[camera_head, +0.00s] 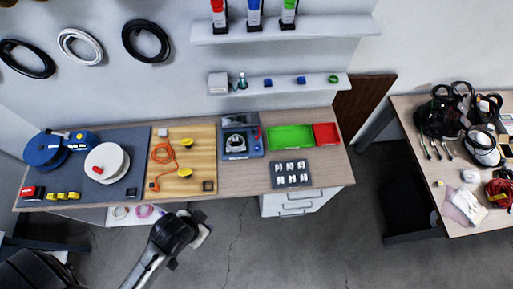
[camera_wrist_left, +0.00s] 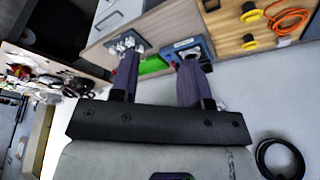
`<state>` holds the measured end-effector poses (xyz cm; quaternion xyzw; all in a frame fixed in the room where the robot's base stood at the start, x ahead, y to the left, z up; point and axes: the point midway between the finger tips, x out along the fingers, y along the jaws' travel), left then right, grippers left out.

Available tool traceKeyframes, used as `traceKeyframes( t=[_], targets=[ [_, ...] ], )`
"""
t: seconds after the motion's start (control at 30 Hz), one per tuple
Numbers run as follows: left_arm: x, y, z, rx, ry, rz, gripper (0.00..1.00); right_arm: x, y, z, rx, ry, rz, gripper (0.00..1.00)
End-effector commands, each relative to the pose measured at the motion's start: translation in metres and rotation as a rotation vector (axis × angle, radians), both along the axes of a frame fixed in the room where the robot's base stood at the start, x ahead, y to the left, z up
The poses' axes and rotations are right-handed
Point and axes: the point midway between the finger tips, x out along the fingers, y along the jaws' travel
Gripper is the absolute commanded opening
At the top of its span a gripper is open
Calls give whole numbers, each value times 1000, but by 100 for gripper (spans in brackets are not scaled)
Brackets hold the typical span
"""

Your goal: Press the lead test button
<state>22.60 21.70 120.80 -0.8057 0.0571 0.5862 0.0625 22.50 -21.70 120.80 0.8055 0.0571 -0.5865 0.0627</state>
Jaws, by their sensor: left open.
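A wooden board (camera_head: 170,184) on the bench carries an orange lead (camera_head: 160,155), two yellow round-topped pieces (camera_head: 187,142) and a small dark square block (camera_head: 208,186). The orange lead (camera_wrist_left: 288,20) also shows in the left wrist view. A blue-grey device (camera_head: 236,146) stands right of the board. Which part is the lead test button is too small to tell. My left gripper (camera_head: 203,238) is in front of the bench, apart from it. In the left wrist view its fingers (camera_wrist_left: 159,72) are spread with nothing between them. My right gripper is not in view.
A dark mat (camera_head: 120,140) with a blue spool (camera_head: 42,150) and a white spool (camera_head: 107,162) lies left of the board. A green tray (camera_head: 290,138), a red tray (camera_head: 326,133) and a dark tray (camera_head: 291,174) are to the right. Shelves hang above. Floor is clear in front.

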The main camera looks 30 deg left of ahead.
Motion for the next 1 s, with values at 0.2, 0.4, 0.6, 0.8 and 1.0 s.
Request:
traceKeyframes(
  t=[0.2,0.4,0.6,0.8,1.0],
  targets=[
    [0,0,0,0,0,0,37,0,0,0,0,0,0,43],
    [0,0,0,0,0,0,18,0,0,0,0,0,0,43],
    [0,0,0,0,0,0,0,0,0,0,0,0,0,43],
    [0,0,0,0,0,0,0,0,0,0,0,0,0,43],
    [0,0,0,0,0,0,0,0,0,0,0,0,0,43]
  ],
)
